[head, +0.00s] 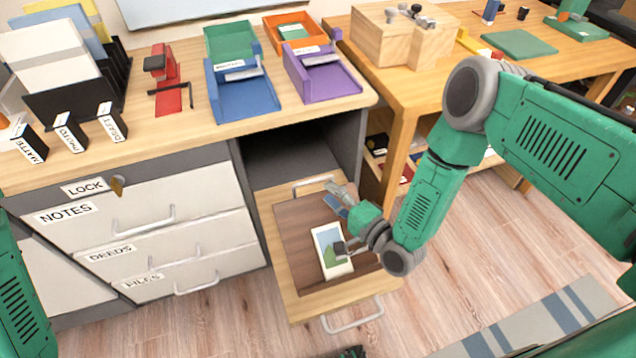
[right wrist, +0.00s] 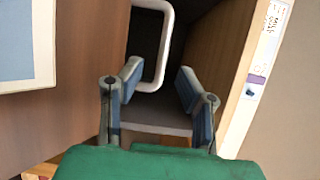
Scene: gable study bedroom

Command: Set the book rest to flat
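The book rest (head: 297,228) is a dark brown board on a pale wooden pull-out shelf (head: 293,303) below the desk. A white-edged picture card (head: 331,250) lies on the board. My right gripper (head: 338,222) is at the board's right side, beside the card, with its fingers spread. In the right wrist view the open gripper (right wrist: 158,82) has nothing clearly held between its fingers. There, the brown board (right wrist: 85,75) rises on the left, with part of the card (right wrist: 15,45). Its exact tilt and any contact are unclear. My left gripper is out of view.
A metal handle (head: 352,318) is on the shelf's front and another (head: 314,184) is behind the board. Labelled drawers (head: 150,225) stand at left. Trays (head: 243,95) and a red stand (head: 167,85) are on the desk. The workbench leg (head: 401,150) is close to my right arm.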

